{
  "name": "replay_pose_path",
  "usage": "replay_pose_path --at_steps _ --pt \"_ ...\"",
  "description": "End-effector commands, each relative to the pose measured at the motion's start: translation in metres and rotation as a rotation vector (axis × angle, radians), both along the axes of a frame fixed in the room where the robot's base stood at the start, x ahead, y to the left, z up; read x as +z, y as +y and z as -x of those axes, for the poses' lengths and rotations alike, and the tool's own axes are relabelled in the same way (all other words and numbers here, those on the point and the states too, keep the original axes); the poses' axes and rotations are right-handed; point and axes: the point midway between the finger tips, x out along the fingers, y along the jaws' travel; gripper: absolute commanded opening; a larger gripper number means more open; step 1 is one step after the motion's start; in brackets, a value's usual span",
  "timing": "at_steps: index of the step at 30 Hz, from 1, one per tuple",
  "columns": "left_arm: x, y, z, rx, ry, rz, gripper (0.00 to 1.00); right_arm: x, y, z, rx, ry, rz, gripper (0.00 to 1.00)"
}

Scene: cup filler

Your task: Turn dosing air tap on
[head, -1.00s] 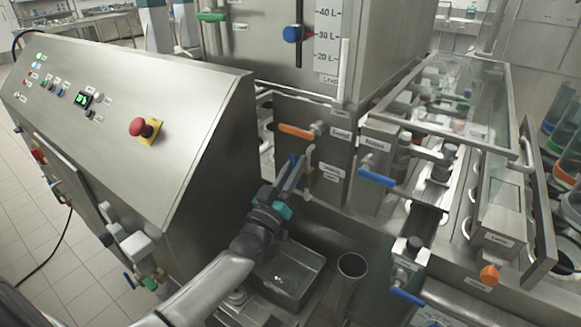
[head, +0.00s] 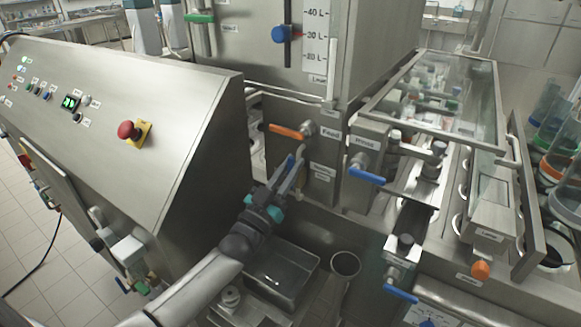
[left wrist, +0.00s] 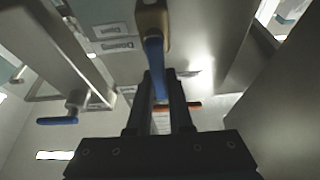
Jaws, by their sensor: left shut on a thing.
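My left gripper (head: 294,170) reaches up to a small tap on the steel front, below the orange-handled tap labelled Feed (head: 287,131). The small tap's blue handle (head: 289,161) shows beside the fingers in the head view. In the left wrist view, this blue handle (left wrist: 155,66) hangs from a brass-coloured valve body (left wrist: 152,20) and runs down between the two dark fingers (left wrist: 160,88). The gripper is shut on it. My right gripper is not in view.
A blue-handled tap (head: 366,175) sits to the right, and another (head: 401,293) lower right. A steel sink tray (head: 283,268) and a round steel tube (head: 345,264) lie below. A slanted control panel with a red button (head: 127,130) stands left.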

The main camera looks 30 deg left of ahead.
Motion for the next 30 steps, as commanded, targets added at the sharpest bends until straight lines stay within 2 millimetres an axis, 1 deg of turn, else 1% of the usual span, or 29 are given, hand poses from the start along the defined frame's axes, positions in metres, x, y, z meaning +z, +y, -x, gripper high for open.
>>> replay_pose_path --at_steps 2,3,10,20,23,26,30 --pt "-0.001 -0.001 0.0 0.0 0.002 -0.006 0.0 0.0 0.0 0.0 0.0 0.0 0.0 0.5" --pt "-0.001 -0.001 0.0 0.0 0.002 -0.006 0.23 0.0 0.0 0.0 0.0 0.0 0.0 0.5" --pt "0.0 0.0 0.0 0.0 0.001 -0.002 0.49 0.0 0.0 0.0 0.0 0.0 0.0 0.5" --pt "-0.001 0.0 0.003 0.0 0.001 0.0 0.49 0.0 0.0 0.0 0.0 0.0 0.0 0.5" --pt "-0.005 0.0 0.01 -0.001 0.002 -0.001 0.49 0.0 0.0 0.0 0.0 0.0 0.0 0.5" --pt "-0.011 0.001 0.023 0.0 0.003 -0.002 0.49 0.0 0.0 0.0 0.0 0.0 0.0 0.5" --pt "-0.021 0.003 0.047 0.0 0.005 -0.002 0.49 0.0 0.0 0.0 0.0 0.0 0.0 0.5"
